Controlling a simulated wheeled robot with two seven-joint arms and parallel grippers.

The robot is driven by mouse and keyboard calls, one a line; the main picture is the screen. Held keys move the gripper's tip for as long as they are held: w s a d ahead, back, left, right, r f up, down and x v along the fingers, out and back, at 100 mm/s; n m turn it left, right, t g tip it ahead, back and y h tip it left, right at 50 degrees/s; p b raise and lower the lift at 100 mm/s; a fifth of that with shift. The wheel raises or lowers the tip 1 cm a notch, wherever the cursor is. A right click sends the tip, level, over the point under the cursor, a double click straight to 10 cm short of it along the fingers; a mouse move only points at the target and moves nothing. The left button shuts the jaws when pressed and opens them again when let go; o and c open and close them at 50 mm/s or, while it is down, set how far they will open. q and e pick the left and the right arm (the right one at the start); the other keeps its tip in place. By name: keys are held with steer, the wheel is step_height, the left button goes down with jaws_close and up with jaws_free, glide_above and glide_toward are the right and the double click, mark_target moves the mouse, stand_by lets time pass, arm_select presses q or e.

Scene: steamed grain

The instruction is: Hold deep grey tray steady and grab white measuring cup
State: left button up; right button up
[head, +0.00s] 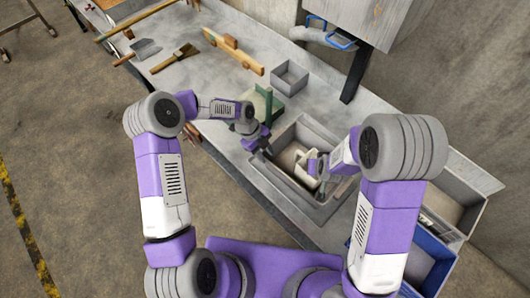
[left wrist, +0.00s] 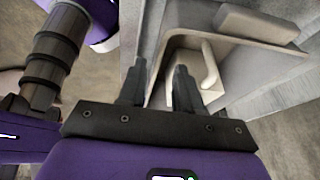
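The deep grey tray (head: 318,134) sits near the front edge of the counter. The white measuring cup (head: 303,161) is inside it, partly hidden by my right gripper. My left gripper (head: 264,148) is at the tray's left wall. In the left wrist view its fingers (left wrist: 158,88) are apart, with the tray's wall (left wrist: 160,62) between them; I see no clear contact. The cup (left wrist: 187,92) and its handle also show there, beyond the right-hand finger. My right gripper (head: 318,172) is over the tray, at the cup; its fingers are too small to read.
A green object (head: 264,104) and a small grey box (head: 290,78) stand behind the tray. A wooden piece (head: 232,52) and a brush (head: 176,58) lie farther left on the counter. A large open box (head: 455,190) and a blue bin (head: 432,258) are at the right.

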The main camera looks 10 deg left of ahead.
mark_target(272, 168)
arm_select(q)
steer(key=shift+x, duration=3.85)
steer(key=shift+d+r, duration=0.1)
steer(key=shift+d, duration=0.05)
steer(key=shift+s, duration=0.1)
jaws_close()
